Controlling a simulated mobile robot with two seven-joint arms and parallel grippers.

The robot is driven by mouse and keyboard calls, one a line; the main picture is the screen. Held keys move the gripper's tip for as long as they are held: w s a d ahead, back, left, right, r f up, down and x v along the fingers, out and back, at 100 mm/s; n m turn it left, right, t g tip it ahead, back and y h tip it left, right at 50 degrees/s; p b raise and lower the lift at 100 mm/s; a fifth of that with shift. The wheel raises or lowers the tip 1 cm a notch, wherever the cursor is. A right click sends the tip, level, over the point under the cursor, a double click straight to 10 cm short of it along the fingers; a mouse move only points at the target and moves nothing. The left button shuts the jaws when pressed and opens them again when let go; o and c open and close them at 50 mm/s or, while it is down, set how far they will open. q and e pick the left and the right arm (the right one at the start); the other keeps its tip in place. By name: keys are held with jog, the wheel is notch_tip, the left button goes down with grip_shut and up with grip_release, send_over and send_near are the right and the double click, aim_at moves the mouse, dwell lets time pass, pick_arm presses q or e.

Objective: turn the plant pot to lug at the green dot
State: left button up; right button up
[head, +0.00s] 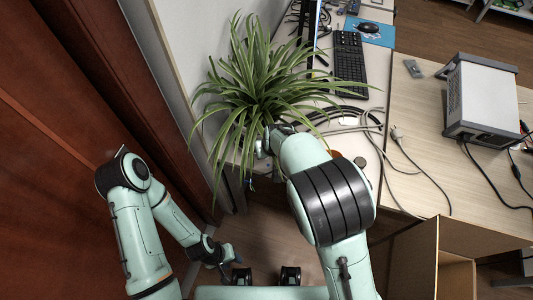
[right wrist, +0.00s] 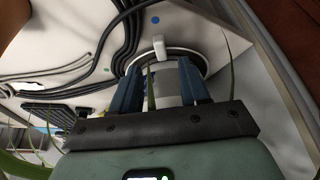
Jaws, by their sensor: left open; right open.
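The plant (head: 262,85) has long green leaves and stands at the desk's left end; its leaves hide the pot in the head view. In the right wrist view the pale grey pot (right wrist: 171,82) sits within a round dark-rimmed base, with a white lug (right wrist: 160,47) pointing up the picture. A blue dot (right wrist: 155,20) lies on the desk nearly straight beyond the lug. A small green dot (right wrist: 106,70) lies left of the pot. My right gripper (right wrist: 160,68) is open, its fingers on either side of the pot; contact is unclear. My left gripper (head: 226,265) is open and empty, low down.
Dark cables (right wrist: 95,50) curve around the pot's left side. A keyboard (head: 349,63), a mouse mat (head: 378,32) and loose cables (head: 400,150) lie on the desk. A metal box (head: 485,100) stands at right. A wall is close on the plant's left.

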jog(key=x, duration=0.7)
jog(key=shift+w+b, duration=0.1)
jog(key=shift+b, duration=0.2)
grip_shut()
